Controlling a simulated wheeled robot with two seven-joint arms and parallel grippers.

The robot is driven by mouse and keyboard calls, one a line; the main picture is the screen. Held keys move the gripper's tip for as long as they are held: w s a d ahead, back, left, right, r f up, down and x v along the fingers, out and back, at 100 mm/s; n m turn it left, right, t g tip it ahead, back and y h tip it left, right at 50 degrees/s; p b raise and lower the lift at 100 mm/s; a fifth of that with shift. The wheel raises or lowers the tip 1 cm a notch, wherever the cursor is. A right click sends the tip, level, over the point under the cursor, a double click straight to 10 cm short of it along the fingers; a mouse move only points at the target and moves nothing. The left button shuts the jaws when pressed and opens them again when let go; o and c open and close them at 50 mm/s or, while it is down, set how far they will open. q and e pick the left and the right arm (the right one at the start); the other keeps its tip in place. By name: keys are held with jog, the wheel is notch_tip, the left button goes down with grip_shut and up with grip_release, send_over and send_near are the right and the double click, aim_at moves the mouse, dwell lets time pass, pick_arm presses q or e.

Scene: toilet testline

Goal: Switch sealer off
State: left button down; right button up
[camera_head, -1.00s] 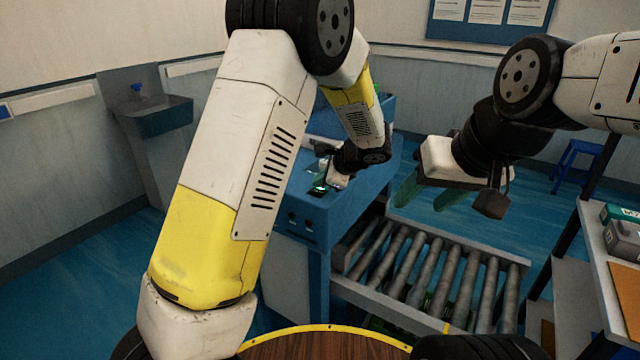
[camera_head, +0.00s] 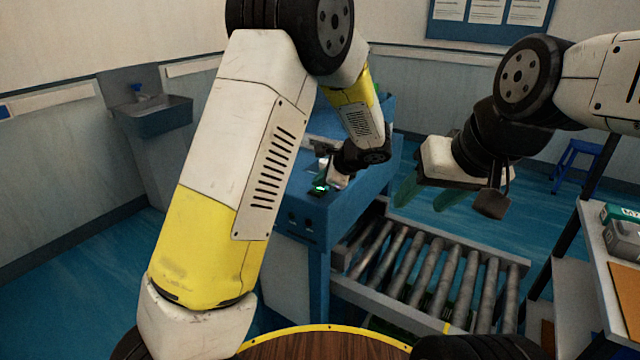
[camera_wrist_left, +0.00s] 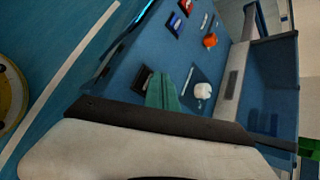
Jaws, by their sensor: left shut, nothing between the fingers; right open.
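The sealer (camera_head: 360,205) is the blue machine behind my left arm, with the roller conveyor at its right. My left gripper (camera_head: 321,187) is over its top panel, its fingers shut together and empty. In the left wrist view the green fingertips (camera_wrist_left: 163,93) are at or just above a small black switch plate (camera_wrist_left: 142,79); I cannot tell whether they touch it. A white knob (camera_wrist_left: 204,91) is to their right. My right gripper (camera_head: 430,193) is open and empty above the conveyor.
The roller conveyor (camera_head: 420,265) is beside the sealer, its visible rollers bare. A shelf with boxes (camera_head: 622,240) stands at the right. A grey sink (camera_head: 155,117) is on the left wall, and a blue stool (camera_head: 577,160) is at the back right.

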aim_at(320, 192)
pick_arm(q)
jog(key=shift+f, duration=0.15)
dwell(0.4)
jog(key=shift+f, duration=0.3)
dwell(0.5)
jog(key=shift+r, duration=0.45)
jog(key=shift+r, duration=0.1)
jog(key=shift+r, duration=2.95)
